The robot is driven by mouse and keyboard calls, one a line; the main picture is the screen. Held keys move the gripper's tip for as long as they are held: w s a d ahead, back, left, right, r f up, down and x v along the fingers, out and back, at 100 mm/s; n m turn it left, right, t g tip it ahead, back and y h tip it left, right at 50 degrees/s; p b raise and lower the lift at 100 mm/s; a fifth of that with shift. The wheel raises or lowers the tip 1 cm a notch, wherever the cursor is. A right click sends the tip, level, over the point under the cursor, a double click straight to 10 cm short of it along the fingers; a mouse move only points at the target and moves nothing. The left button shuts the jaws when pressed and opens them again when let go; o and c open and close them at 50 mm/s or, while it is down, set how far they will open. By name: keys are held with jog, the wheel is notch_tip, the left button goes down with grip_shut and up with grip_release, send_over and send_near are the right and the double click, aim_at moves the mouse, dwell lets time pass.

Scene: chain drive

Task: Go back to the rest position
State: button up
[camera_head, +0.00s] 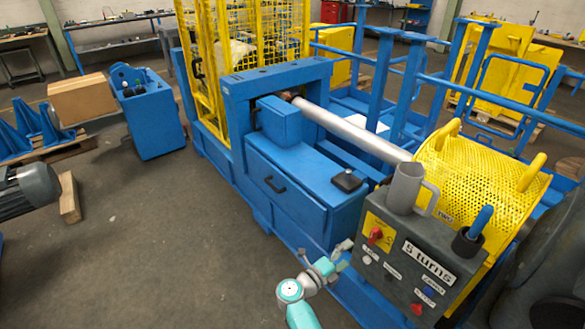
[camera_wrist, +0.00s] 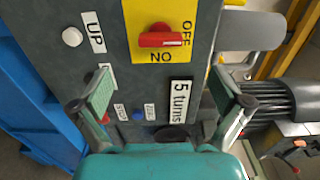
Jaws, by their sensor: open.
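My gripper (camera_head: 343,252) is at the left side of the dark grey control box (camera_head: 398,262) in the head view. In the wrist view, my gripper (camera_wrist: 163,92) has its two green-padded fingers spread wide apart, with nothing between them. The box's panel faces the wrist camera, with a red rotary switch (camera_wrist: 162,39) on a yellow plate marked ON and OFF. The switch also shows in the head view (camera_head: 376,234). My gripper appears apart from the switch. I cannot tell the exact gap to the panel.
A grey mug (camera_head: 405,187) and a dark cup (camera_head: 466,246) with a blue handle stand on the box. A blue machine frame (camera_head: 305,190) with a long shaft (camera_head: 350,130) lies behind, beside a yellow perforated guard (camera_head: 480,180). Bare floor (camera_head: 150,240) is open at left.

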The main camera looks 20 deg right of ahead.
jog(key=s+a+r+n+t+y, duration=0.3)
jog(key=s+n, duration=0.7)
jog(key=s, duration=0.5)
jog(key=s+a+r+n+t+y, duration=0.2)
jog(key=s+a+r+n+y, duration=0.3)
jog(key=s+n, duration=0.6)
jog(key=s+a+r+n+t+y, duration=0.3)
jog(key=s+a+r+n+y, duration=0.2)
jog(key=s, duration=1.6)
jog(key=a+n+y, duration=0.2)
jog(key=n+y, duration=0.2)
jog(key=n, duration=0.1)
jog(key=shift+a+n+t, duration=0.3)
jog(key=shift+n, duration=0.1)
